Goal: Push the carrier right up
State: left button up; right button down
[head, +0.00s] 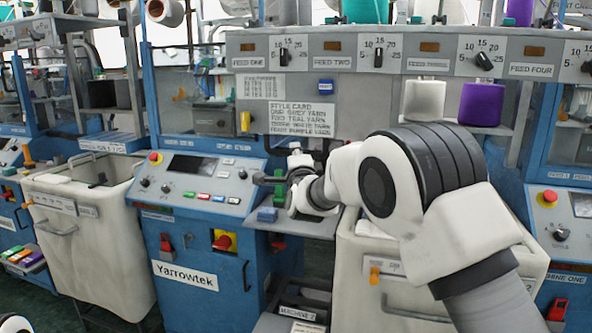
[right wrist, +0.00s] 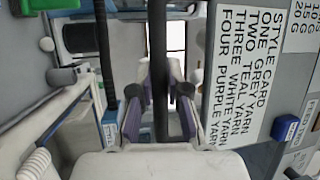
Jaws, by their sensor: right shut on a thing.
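My right gripper (head: 272,181) is at the machine front, just right of the control panel, and is partly hidden by its own wrist. In the right wrist view its two fingers (right wrist: 158,112) are on both sides of a dark bar (right wrist: 158,55), and the gripper is shut on it. The bar may belong to the carrier; the carrier's body cannot be made out, as my arm covers much of that spot in the head view. My left gripper is not in view.
The control panel (head: 196,184) lies left of my gripper. A style card (head: 300,118) hangs above, also in the right wrist view (right wrist: 237,75). A white cone (head: 424,100) and a purple cone (head: 482,103) stand above my arm. A fabric bin (head: 85,235) stands left.

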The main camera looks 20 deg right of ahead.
aim_at(297, 110)
notch_tip(297, 110, up, 11)
jog(key=p, duration=0.3)
jog(key=shift+r, duration=0.2)
jog(key=c, duration=1.4)
grip_release()
jog(key=shift+o, duration=1.3)
jog(key=shift+f, duration=0.2)
jog(key=shift+s+f, duration=0.1)
jog(key=v, duration=1.1)
jog(key=shift+s, duration=0.4)
